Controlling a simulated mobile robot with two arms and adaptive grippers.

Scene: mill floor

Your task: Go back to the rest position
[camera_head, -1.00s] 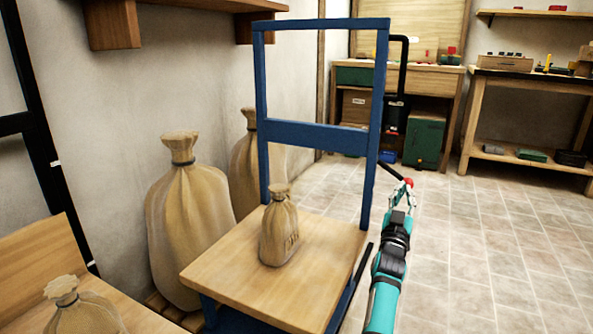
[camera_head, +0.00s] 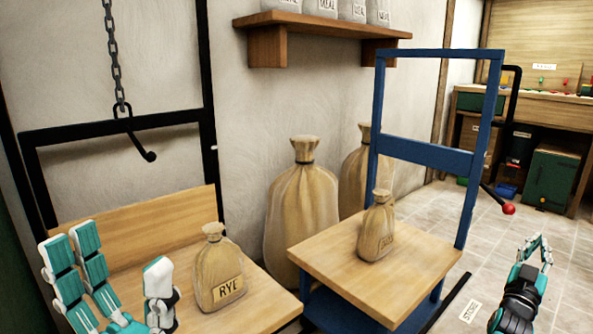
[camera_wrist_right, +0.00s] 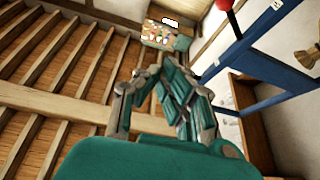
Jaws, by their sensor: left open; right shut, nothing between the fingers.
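My left gripper (camera_head: 112,285) is at the lower left of the head view, its fingers spread apart and empty, beside a small tied sack labelled RYE (camera_head: 219,272). My right gripper (camera_head: 538,252) is at the lower right, to the right of the blue-framed cart (camera_head: 425,155), its fingers closed with nothing held. It also shows in the right wrist view (camera_wrist_right: 166,72), pointing up towards the ceiling beams. Another small sack (camera_head: 377,230) stands upright on the cart's wooden top, clear of both grippers.
The RYE sack stands on a wooden surface (camera_head: 262,310) with a backboard. A chain with a hook (camera_head: 136,140) hangs at the upper left. Two large sacks (camera_head: 300,215) lean near the wall, under a shelf (camera_head: 330,28). A red-knobbed lever (camera_head: 508,209) sticks out near my right gripper. Tiled floor is open at right.

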